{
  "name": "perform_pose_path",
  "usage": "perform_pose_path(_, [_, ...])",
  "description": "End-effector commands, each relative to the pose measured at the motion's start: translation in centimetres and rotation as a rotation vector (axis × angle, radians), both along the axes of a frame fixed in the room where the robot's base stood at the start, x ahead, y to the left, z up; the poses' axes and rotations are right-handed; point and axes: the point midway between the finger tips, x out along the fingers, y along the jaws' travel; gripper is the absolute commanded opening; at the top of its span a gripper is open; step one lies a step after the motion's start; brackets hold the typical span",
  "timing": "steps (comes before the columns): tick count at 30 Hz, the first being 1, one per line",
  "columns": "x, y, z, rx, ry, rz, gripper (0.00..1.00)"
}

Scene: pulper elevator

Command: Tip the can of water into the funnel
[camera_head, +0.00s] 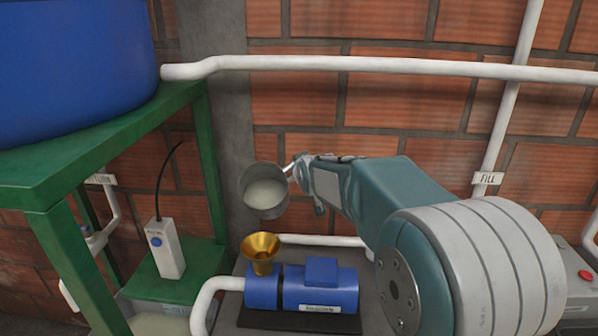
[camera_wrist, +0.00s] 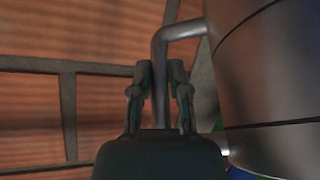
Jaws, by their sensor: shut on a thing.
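The grey metal can (camera_head: 264,190) hangs in the air in the head view, tilted a little, with pale water showing inside. My gripper (camera_head: 304,170) is shut on the can's handle, to the can's right. In the wrist view my gripper (camera_wrist: 160,95) has its two fingers on either side of the metal handle (camera_wrist: 158,60), and the can's wall (camera_wrist: 270,70) fills the right side. The brass funnel (camera_head: 261,249) stands upright on the blue pump (camera_head: 300,288), below the can and apart from it. No water stream shows.
A green stand (camera_head: 120,135) with a blue tank (camera_head: 70,60) is at the left. A white box with a blue button (camera_head: 164,247) sits on a lower green shelf. White pipes (camera_head: 380,66) run along the brick wall behind.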

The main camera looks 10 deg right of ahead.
Motion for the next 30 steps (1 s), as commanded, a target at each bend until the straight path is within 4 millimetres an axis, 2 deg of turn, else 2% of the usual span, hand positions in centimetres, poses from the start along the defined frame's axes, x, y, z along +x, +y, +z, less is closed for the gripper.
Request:
perform_pose_path(13, [-0.1,0.2,0.8,-0.023,-0.151,0.006,0.00])
perform_pose_path(30, [-1.7,0.5,0.0,-0.089,-0.461,0.009,0.00])
